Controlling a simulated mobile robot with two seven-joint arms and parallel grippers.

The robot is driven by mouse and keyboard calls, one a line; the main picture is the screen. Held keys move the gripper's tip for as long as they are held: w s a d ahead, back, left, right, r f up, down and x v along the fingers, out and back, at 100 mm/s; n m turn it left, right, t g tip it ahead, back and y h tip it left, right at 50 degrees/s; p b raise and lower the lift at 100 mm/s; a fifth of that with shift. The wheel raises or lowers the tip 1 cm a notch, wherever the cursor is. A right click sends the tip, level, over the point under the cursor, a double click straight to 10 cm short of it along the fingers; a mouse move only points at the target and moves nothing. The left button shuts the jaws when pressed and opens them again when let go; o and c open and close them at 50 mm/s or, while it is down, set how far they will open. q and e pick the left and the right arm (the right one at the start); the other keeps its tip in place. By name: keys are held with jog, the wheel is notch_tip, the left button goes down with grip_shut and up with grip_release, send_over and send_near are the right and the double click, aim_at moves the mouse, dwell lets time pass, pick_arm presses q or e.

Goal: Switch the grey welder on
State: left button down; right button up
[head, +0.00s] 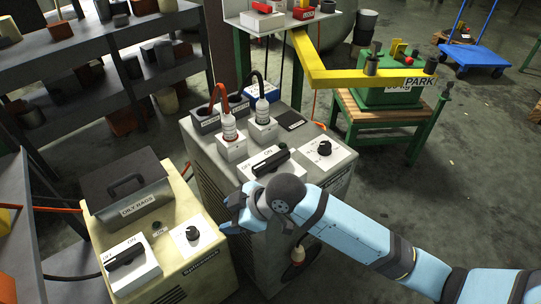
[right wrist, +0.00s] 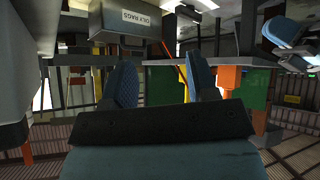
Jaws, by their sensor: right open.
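The grey welder (head: 205,150) stands in the middle of the head view. On its top is a white plate with OFF and ON marks and a black lever switch (head: 271,162). I cannot tell which mark the lever is set to. A black knob (head: 324,148) sits on another white plate to its right. My right gripper (head: 228,215) is beside the welder's near left side, below the lever and apart from it. In the right wrist view its two fingers (right wrist: 161,88) are spread with nothing between them. My right arm hides part of the welder's front. My left gripper is not seen.
A beige machine (head: 207,262) with its own lever (head: 125,256) and knob stands close on the left. An OILY RAGS box (head: 130,190) sits on it. A yellow beam (head: 340,78) passes behind.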

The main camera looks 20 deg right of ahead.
jog(key=w+d+r+n+g+h+p, duration=0.1)
jog(key=w+d+r+n+g+h, duration=0.2)
jog(key=w+d+r+n+h, duration=0.25)
jog(key=n+g+h+p, duration=0.2)
jog(key=h, duration=0.1)
send_near(272, 159)
notch_tip(272, 159, down, 10)
jog(key=b, duration=0.3)
jog(key=shift+s+d, duration=0.15)
jog(key=c, duration=0.9)
